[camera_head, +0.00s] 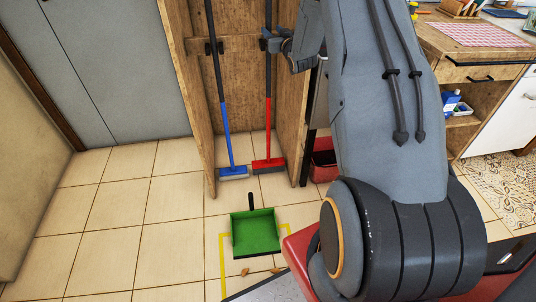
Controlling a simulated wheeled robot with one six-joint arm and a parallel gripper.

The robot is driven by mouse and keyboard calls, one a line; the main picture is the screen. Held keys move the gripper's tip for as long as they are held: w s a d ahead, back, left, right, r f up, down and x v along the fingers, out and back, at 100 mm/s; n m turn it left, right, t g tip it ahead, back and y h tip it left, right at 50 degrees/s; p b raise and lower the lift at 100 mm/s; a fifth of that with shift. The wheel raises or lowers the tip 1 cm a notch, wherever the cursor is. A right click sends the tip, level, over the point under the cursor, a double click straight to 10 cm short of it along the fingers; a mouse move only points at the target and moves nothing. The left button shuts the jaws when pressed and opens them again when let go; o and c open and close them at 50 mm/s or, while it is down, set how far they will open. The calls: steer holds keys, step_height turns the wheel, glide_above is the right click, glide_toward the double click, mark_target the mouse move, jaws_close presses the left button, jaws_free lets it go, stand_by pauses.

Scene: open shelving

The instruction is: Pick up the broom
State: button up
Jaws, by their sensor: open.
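Two long-handled brooms stand upright side by side in an open wooden unit. The left one is the blue broom (226,130), with a blue lower handle and blue head. The right one is the red broom (267,125), with a red lower handle and red head. Their upper handles are black and pass dark holders on a wooden crossbar. The tops run out of the picture. My gripper (270,42) is open at the red broom's black upper handle, near its holder. I cannot tell whether the handle is between the fingers. My arm hides part of the right side.
A green dustpan (255,231) lies on the tiled floor in front of the unit, inside yellow tape marks. A red bin (323,165) stands right of the unit. A wooden counter (466,43) is at the right. The floor at left is clear.

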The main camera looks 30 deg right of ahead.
steer(key=w, duration=0.7)
steer(key=shift+w+f+p, duration=0.1)
steer(key=shift+w+p, duration=0.05)
steer(key=shift+p, duration=0.25)
jaws_close()
